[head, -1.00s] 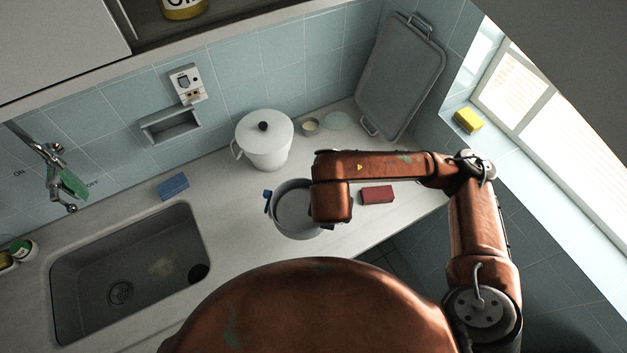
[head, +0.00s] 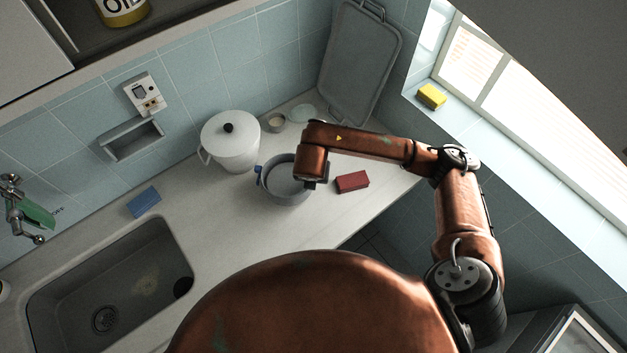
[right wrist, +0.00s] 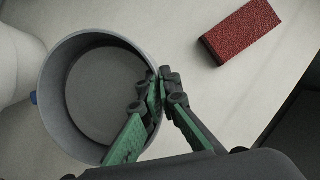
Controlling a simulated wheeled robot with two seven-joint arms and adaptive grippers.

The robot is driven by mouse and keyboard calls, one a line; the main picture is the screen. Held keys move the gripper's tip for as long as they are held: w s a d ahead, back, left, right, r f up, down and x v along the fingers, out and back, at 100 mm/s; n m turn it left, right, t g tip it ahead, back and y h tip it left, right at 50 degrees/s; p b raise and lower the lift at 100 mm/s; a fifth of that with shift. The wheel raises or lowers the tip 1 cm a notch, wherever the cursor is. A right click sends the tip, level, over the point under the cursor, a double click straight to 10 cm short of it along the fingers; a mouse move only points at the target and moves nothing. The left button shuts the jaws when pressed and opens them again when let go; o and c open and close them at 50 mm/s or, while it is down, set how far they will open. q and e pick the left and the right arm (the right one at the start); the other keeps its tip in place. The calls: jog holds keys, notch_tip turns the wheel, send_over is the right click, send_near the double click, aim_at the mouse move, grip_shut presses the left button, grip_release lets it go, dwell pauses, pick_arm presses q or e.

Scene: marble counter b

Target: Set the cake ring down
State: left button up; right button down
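The cake ring (head: 266,188) is a grey, open round band with a blue piece on its left side. It is upright, on or just above the counter, and I cannot tell whether it touches. In the right wrist view the cake ring (right wrist: 58,112) shows the bare interior. My right gripper, with green and black fingers (right wrist: 164,88), is shut on the ring's right wall, one finger inside and one outside. In the head view the right gripper (head: 319,184) is mostly hidden behind my arm. My left gripper is not in view.
A white lidded pot (head: 230,150) stands behind left of the ring. A red block (head: 352,182) lies close to its right. A small cup (head: 276,123) and a grey tray (head: 358,65) are at the back. A blue sponge (head: 144,201) lies by the sink (head: 60,290).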

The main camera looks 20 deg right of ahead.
jog(key=shift+w+d+f, duration=0.15)
jog(key=shift+w+f, duration=0.2)
jog(key=shift+f, duration=0.05)
jog(key=shift+w+f, duration=0.1)
jog(key=shift+f, duration=1.45)
jog(key=c, duration=2.7)
grip_release()
jog(key=shift+f, duration=0.2)
jog(key=o, duration=0.5)
jog(key=shift+o, duration=0.2)
jog(key=shift+r, duration=0.15)
